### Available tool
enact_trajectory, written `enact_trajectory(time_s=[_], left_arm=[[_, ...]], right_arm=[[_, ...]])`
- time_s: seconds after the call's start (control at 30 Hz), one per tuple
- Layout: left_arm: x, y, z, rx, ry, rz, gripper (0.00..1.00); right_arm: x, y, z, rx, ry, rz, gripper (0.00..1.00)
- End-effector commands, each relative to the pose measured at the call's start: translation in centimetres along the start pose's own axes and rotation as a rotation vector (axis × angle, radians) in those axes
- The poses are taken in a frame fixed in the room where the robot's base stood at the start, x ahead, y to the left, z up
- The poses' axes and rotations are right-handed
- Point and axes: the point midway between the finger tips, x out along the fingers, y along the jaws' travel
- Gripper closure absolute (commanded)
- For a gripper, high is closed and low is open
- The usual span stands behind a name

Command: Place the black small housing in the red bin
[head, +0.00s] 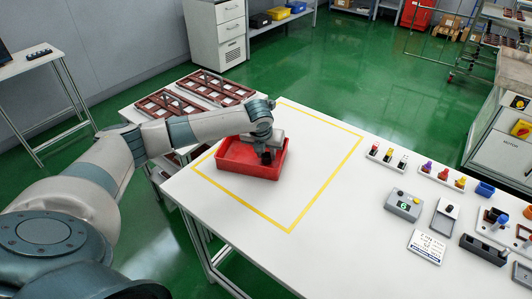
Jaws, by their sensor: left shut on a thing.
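The red bin (240,168) stands on the white table, inside the yellow taped outline near its left side. My left gripper (267,156) reaches in from the left and points down over the bin's right half. It is shut on a small black thing, the black small housing (267,158), which shows at the fingertips at about the height of the bin's rim. I cannot tell whether the housing touches the bin's floor. The arm and gripper hide part of the bin's back wall. My right gripper is not in view.
The white table (300,245) is clear in the middle and front. Small coloured parts in holders (390,157), a grey box (404,204) and a black block (484,249) stand at the right. Brown racks (170,105) lie on a stand behind the bin.

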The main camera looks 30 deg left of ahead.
Motion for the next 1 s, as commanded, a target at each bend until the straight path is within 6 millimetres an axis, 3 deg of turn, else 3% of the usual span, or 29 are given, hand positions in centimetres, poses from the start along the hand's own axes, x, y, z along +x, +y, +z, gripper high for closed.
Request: enact_trajectory(time_s=[0.03, 0.07, 0.13, 0.63, 0.77, 1.0], left_arm=[[0.1, 0.0, -0.1, 0.000, 0.001, 0.000, 0.91], [0.1, 0.0, -0.1, 0.000, 0.001, 0.000, 0.68], [0.1, 0.0, -0.1, 0.000, 0.000, 0.000, 0.52], [-0.6, 0.0, 0.0, 0.000, 0.000, 0.001, 0.52], [-2.0, 0.0, 0.1, 0.001, -0.001, -0.001, 0.52], [-6.0, 0.0, 0.1, 0.001, -0.004, -0.002, 0.52]], right_arm=[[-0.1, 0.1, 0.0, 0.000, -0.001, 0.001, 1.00], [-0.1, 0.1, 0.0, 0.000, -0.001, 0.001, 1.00], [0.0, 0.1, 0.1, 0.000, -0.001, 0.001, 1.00], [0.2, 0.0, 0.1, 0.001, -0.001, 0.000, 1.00], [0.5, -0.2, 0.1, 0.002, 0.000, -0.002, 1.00], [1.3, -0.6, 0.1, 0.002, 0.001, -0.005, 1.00]])
